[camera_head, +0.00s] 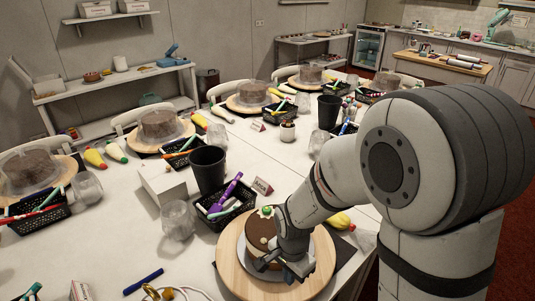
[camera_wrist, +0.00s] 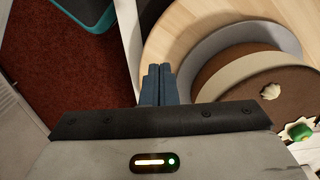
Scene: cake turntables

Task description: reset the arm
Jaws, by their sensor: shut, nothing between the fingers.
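My gripper (camera_head: 298,272) is low over the near right side of a wooden turntable (camera_head: 233,268), beside a cake (camera_head: 261,228). In the wrist view my gripper's fingers (camera_wrist: 157,72) are together with nothing between them. The cake (camera_wrist: 258,85) is brown with a pale band, white dollops and a green topping, and stands on a grey board (camera_wrist: 212,45) to the right of the fingers. The turntable's pale wood (camera_wrist: 175,30) shows above them. My arm hides part of the cake and turntable in the head view; whether the fingers touch anything is unclear.
A black basket with pens (camera_head: 222,208), a black cup (camera_head: 208,168), a clear glass (camera_head: 177,220) and a name card (camera_head: 262,187) are close to the turntable. A yellow piping bag (camera_head: 341,221) lies behind my arm. Covered cakes (camera_head: 160,127) line the far side. Red floor (camera_wrist: 60,70) shows below.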

